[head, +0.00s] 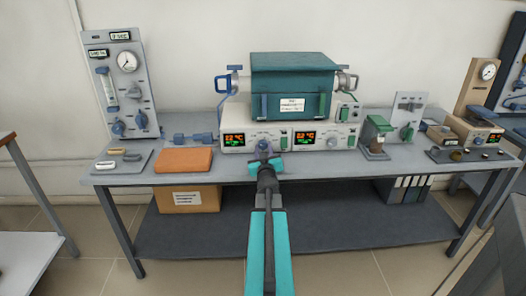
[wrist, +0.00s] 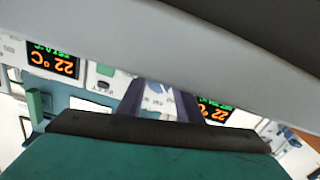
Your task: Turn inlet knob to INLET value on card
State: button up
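My gripper (head: 264,152) reaches the front of the furnace's control panel (head: 305,130), close to a blue knob (head: 262,144) between the two displays. In the wrist view the two dark fingers (wrist: 160,103) stand apart, with a pale part of the panel between them. I cannot tell whether they touch the knob. Which knob is the inlet knob cannot be read. A white card (head: 291,105) with small, unreadable print is on the front of the green furnace (head: 292,76). A grey gas panel (head: 120,85) with blue knobs (head: 118,128) and a gauge stands at the left.
The grey bench (head: 225,174) carries an orange pad (head: 183,160), a tray (head: 122,161) with small tools, and a green-and-grey device (head: 377,137). A small panel (head: 407,117) and a beige unit (head: 473,130) stand at the right. The bench's front strip is mostly clear.

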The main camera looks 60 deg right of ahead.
jog(key=c, duration=0.4)
jog(key=shift+a, duration=0.45)
jog(key=shift+d, duration=0.35)
jog(key=shift+d+r, duration=0.1)
jog(key=shift+r, duration=0.05)
